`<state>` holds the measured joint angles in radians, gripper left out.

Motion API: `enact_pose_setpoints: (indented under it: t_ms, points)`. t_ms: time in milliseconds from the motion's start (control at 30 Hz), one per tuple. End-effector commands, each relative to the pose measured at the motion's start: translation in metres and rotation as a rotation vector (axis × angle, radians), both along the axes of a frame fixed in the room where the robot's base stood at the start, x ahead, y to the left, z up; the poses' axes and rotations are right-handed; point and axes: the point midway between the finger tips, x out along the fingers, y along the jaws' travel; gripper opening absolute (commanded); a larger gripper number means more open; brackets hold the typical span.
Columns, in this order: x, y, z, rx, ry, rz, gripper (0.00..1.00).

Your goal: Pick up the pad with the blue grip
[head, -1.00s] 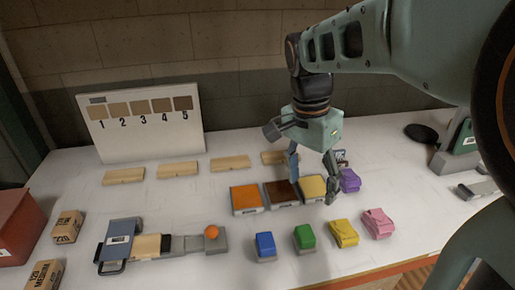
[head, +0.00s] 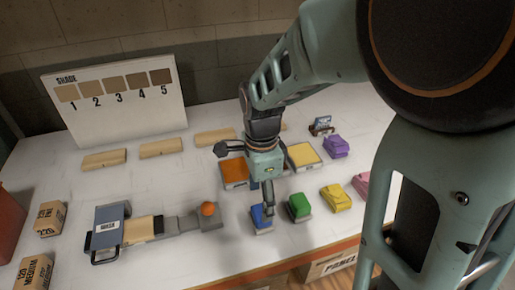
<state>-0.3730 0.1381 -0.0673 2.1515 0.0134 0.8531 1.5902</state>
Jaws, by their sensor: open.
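The pad with the blue grip (head: 258,219) sits on the white table near its front edge, left of the pad with the green grip (head: 299,206). My gripper (head: 264,200) points down just above and behind the blue grip. It is open, and its fingers overlap the blue grip in the picture. I cannot tell if they touch it. The lower fingers hide part of the blue grip.
Pads with yellow (head: 335,197), pink (head: 362,184) and purple (head: 336,146) grips stand to the right. Orange (head: 233,172) and yellow (head: 303,155) trays lie behind. A shade board (head: 115,102) stands behind.

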Motion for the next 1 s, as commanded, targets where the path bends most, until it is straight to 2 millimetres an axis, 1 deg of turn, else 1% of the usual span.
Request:
enact_pose_setpoints:
  t_ms: [33, 233, 400, 500, 600, 800, 833, 867, 1000]
  points:
    - [-0.001, 0.000, -0.006, -0.001, 0.002, 0.000, 0.64]
    - [-0.001, -0.001, -0.021, -0.002, 0.002, 0.000, 0.64]
    - [-0.001, -0.003, -0.047, -0.002, 0.004, 0.001, 0.64]
    - [0.000, -0.003, -0.058, -0.002, 0.003, 0.002, 0.64]
    - [0.000, -0.003, -0.064, -0.001, 0.000, 0.002, 0.64]
    - [0.000, -0.003, -0.064, -0.001, -0.001, 0.002, 0.64]
    - [0.000, -0.003, -0.064, -0.001, -0.001, 0.002, 0.63]
    - [0.000, -0.003, -0.064, -0.001, -0.001, 0.002, 0.59]
    - [0.001, -0.003, -0.064, -0.001, -0.001, 0.002, 0.44]
